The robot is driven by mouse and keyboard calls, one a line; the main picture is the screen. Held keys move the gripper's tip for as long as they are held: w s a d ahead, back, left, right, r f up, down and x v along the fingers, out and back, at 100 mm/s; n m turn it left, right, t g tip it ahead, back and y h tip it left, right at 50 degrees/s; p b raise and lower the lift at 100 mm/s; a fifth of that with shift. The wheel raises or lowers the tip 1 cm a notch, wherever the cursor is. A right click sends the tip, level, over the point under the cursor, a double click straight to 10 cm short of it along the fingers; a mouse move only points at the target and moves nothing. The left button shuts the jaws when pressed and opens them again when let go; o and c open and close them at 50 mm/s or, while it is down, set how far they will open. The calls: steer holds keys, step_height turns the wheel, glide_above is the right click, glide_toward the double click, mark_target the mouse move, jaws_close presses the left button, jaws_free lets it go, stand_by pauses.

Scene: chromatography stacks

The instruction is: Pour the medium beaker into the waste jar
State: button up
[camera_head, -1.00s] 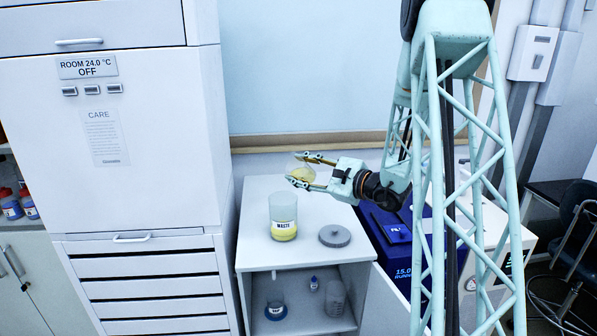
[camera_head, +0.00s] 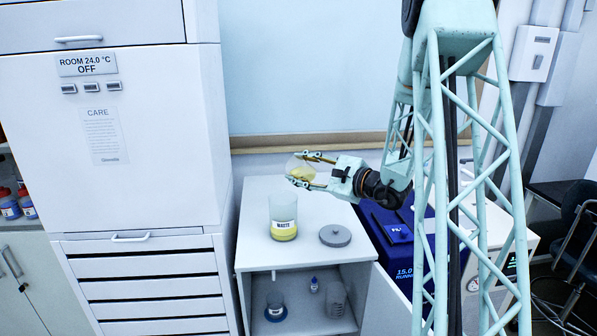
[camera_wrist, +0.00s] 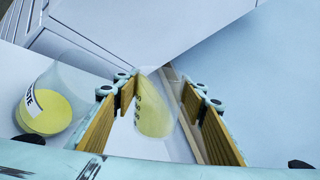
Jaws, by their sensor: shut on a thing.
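My gripper (camera_head: 312,171) is shut on a clear beaker (camera_head: 295,166) holding yellow liquid. In the head view the beaker is tilted to the left, above and behind the waste jar (camera_head: 283,217). The jar is clear, stands upright on the white cabinet top, has a WASTE label and yellow liquid in its lower part. In the wrist view the beaker (camera_wrist: 155,105) is between the two finger pads, with the yellow liquid and dark marks on its wall, and the jar (camera_wrist: 48,105) is at the left. No stream of liquid shows.
A grey round lid (camera_head: 335,235) lies on the cabinet top (camera_head: 262,190) right of the jar. The open shelf below holds a blue-based vessel (camera_head: 276,308), a small bottle (camera_head: 314,284) and a clear beaker (camera_head: 337,300). A blue device (camera_head: 395,235) stands right of the cabinet.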

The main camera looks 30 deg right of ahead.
steer(key=shift+a+n+b, duration=0.1)
steer(key=shift+n+b, duration=0.5)
steer(key=shift+b, duration=0.45)
steer(key=shift+a+r+n, duration=0.1)
steer(key=shift+n, duration=0.4)
stand_by(0.5)
steer(key=shift+s+a+n+h, duration=0.1)
steer(key=shift+a+n+h, duration=0.15)
steer(key=shift+n, duration=0.5)
steer(key=shift+s+a+n+h, duration=0.1)
steer(key=shift+a+n+h, duration=0.15)
steer(key=shift+n, duration=0.5)
stand_by(1.6)
steer(key=shift+s+a+n+h, duration=0.1)
steer(key=shift+a+n+h, duration=0.15)
steer(key=shift+n, duration=0.5)
steer(key=shift+a+n+h, duration=0.15)
steer(key=shift+a+n, duration=0.1)
steer(key=shift+n, duration=0.5)
steer(key=shift+c, duration=0.2)
stand_by(1.1)
